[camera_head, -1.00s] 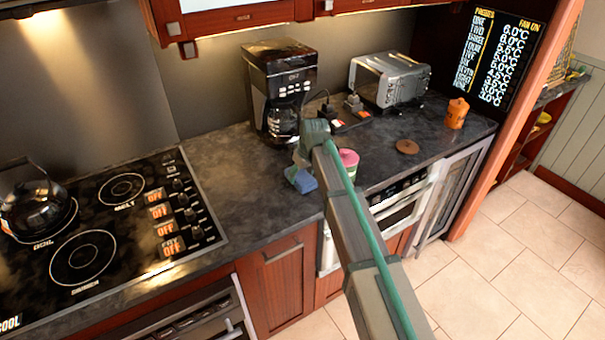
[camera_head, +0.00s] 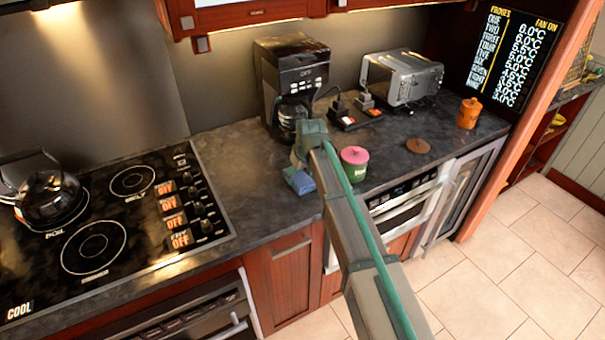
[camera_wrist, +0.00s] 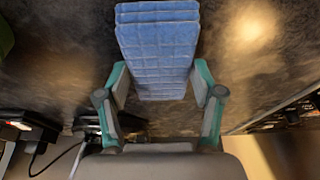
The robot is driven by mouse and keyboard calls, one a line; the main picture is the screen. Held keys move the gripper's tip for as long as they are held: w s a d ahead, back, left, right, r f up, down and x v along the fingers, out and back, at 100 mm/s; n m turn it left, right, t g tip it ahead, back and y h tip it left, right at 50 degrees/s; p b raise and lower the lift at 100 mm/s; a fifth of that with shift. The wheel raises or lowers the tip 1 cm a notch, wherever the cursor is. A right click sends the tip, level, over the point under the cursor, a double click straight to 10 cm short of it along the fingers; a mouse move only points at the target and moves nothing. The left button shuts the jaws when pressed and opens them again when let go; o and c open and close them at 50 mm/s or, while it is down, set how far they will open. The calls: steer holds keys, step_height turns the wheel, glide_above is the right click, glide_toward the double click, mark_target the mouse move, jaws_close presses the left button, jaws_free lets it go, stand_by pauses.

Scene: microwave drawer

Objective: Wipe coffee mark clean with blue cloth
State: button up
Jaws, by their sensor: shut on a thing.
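The blue cloth (camera_head: 299,181) is a folded, quilted pad. It is low at the dark counter, in front of the coffee maker and left of the pink-lidded pot. My gripper (camera_wrist: 160,72) is shut on the cloth (camera_wrist: 158,40), with one finger at each side of it in the wrist view. In the head view my wrist hides most of the gripper, and I cannot tell whether the cloth touches the counter. A round brown patch (camera_head: 418,146) on the counter at the right may be the coffee mark; I cannot tell whether it is flat.
A coffee maker (camera_head: 290,85) stands behind my gripper. A green pot with a pink lid (camera_head: 354,165) is close on the right. A toaster (camera_head: 402,78), sockets with cables (camera_head: 355,115) and an orange jar (camera_head: 468,113) stand farther right. The hob (camera_head: 110,215) is left; counter between is clear.

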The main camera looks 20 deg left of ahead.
steer(key=shift+s+a, duration=1.9)
step_height(320, 180, up, 8)
steer(key=p, duration=0.4)
stand_by(0.3)
